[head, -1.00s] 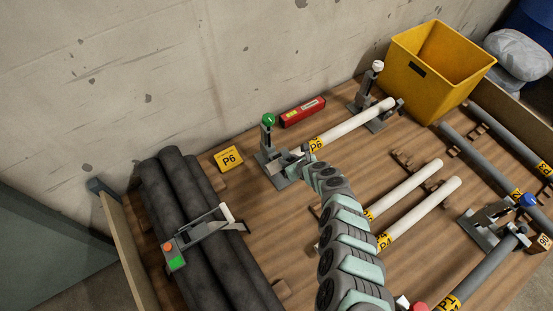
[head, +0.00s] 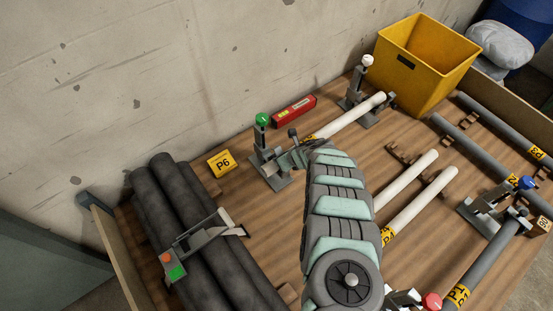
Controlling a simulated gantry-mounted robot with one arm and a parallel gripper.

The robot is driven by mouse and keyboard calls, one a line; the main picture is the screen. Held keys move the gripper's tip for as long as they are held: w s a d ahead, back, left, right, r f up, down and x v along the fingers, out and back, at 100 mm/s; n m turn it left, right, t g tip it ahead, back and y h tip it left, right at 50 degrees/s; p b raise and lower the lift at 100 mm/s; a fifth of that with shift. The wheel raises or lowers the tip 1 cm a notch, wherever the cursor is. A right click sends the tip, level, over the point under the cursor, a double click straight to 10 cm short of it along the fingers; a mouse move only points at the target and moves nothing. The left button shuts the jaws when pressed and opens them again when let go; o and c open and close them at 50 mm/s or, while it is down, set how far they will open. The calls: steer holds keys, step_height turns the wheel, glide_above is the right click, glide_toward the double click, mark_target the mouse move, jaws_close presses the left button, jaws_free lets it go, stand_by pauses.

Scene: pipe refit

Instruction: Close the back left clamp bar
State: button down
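The back left clamp (head: 268,168) stands at the back of the bench, with a green knob (head: 263,120) on its upright post. A short dark-tipped piece (head: 293,134) stands up to the right of the post; I cannot tell whether it is the clamp bar. A white pipe (head: 350,117) labelled P6 runs from beside this clamp to the back right clamp (head: 357,100), which has a white knob. My arm reaches to the back left clamp from the front. My gripper (head: 288,157) is close to the clamp's right side, mostly hidden behind my wrist; its fingers cannot be made out.
A red box-like tool (head: 294,111) and a yellow P6 sign (head: 221,163) lie near the wall. Dark pipes (head: 190,232) lie at left under a strap bracket. White pipes (head: 425,199) lie right of my arm. A yellow bin (head: 425,65) stands back right.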

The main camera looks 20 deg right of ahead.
steer(key=shift+f, duration=0.1)
stand_by(0.3)
steer(key=c, duration=1.2)
jaws_free()
steer(key=shift+p+v, duration=3.6)
steer(key=shift+v, duration=1.8)
